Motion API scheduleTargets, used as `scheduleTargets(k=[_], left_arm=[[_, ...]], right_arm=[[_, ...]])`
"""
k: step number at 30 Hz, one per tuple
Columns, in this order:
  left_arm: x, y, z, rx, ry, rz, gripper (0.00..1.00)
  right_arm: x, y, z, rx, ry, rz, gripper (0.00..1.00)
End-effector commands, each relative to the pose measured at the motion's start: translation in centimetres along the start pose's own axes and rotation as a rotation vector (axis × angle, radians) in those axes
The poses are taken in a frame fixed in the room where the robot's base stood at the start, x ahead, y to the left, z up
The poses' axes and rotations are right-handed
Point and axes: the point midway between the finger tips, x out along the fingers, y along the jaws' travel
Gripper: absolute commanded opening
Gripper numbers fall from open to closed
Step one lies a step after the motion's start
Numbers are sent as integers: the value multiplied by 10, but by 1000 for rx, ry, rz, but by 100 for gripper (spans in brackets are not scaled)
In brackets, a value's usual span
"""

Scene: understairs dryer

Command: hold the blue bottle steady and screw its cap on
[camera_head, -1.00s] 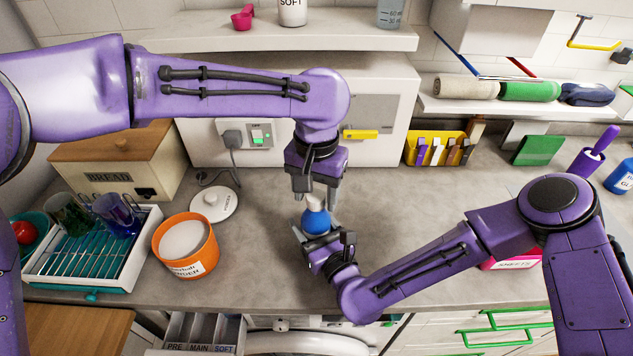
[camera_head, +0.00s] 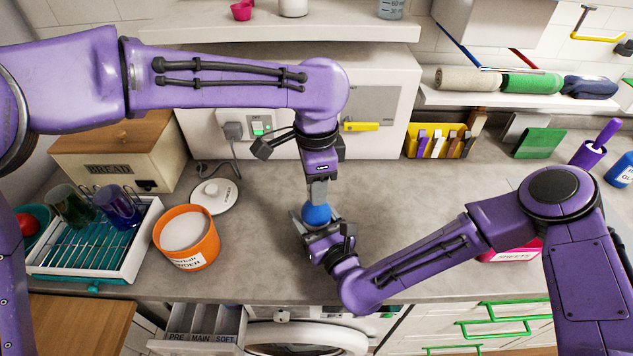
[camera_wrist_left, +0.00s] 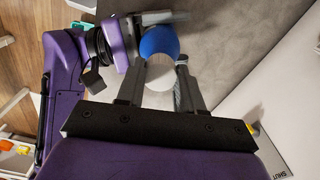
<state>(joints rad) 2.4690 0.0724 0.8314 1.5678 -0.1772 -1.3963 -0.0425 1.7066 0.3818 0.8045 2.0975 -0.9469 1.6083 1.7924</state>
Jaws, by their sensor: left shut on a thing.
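The blue bottle (camera_head: 316,215) stands on the grey counter near its front middle; it also shows in the left wrist view (camera_wrist_left: 160,42). My right gripper (camera_head: 317,224) comes in from the front right, with its fingers closed around the bottle's body. My left gripper (camera_head: 317,198) points down from above. In the left wrist view its fingers (camera_wrist_left: 160,84) are shut on the pale cap (camera_wrist_left: 160,73), which is at the top of the bottle. Whether the cap's thread is engaged cannot be told. The fingers hide much of the cap in the head view.
An orange tub (camera_head: 187,240) and a white lid (camera_head: 214,195) lie left of the bottle, beside a dish rack (camera_head: 140,255). An open detergent drawer (camera_head: 205,328) is below the counter edge. Counter right of the bottle is partly clear.

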Motion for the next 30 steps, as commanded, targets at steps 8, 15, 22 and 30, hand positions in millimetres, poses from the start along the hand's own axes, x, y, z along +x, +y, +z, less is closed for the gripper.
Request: scheduleTargets(k=[8,15,22,30], left_arm=[[0,1,-1,6,2,2,66],[0,1,-1,4,1,1,66],[-26,0,-1,3,2,-4,66],[-88,1,-1,4,2,-3,66]], right_arm=[[0,0,-2,-1,5,1,0],[0,0,-2,-1,4,0,0],[0,0,-2,0,4,0,0],[0,0,-2,0,4,0,0]])
